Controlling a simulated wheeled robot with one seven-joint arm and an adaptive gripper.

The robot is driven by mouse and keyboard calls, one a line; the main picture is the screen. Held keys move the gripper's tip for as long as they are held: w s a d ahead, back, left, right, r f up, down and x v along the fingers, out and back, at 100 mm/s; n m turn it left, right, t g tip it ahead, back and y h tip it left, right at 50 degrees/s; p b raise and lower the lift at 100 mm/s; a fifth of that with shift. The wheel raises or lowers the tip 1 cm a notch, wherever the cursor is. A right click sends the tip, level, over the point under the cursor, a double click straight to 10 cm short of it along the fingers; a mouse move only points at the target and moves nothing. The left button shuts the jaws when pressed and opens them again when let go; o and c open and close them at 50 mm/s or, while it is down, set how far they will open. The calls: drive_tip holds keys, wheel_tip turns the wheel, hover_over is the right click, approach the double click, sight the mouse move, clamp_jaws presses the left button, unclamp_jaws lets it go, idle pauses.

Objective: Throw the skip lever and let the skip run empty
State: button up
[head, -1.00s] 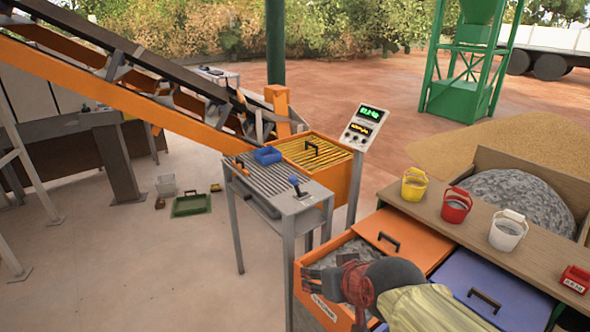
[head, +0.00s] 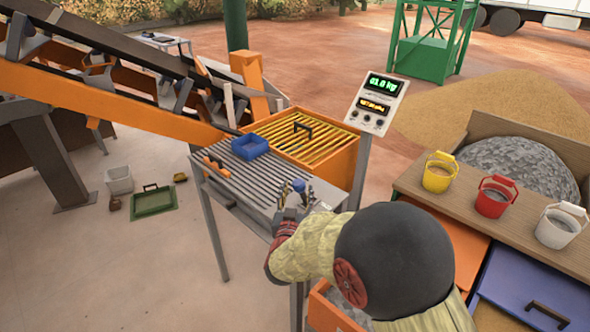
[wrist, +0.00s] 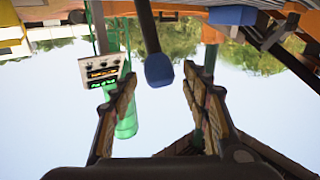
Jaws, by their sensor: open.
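The lever is a dark rod with a blue knob (head: 299,186), near the front right corner of the grey slatted table (head: 245,176). In the wrist view, which is upside down, its blue knob (wrist: 159,70) shows between the two finger tips. My gripper (head: 292,194) is open around or just short of the knob, and the wrist view shows its fingers (wrist: 160,88) apart on both sides with no contact visible. My arm hides the lever's lower part in the head view. An orange box with a yellow grating (head: 305,138) stands behind the table; I cannot tell whether it is the skip.
A blue tray (head: 250,147) and an orange-handled thing (head: 213,164) lie on the table. A display panel (head: 377,104) stands to the right. Yellow (head: 439,175), red (head: 494,197) and white (head: 560,226) buckets stand on the right-hand bench. The conveyor (head: 110,103) runs up to the left.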

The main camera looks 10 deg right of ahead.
drive_tip(key=b+x, duration=0.1)
drive_tip(key=x, duration=0.7)
drive_tip(key=shift+b, duration=0.4)
drive_tip(key=shift+c, duration=1.2)
clamp_jaws()
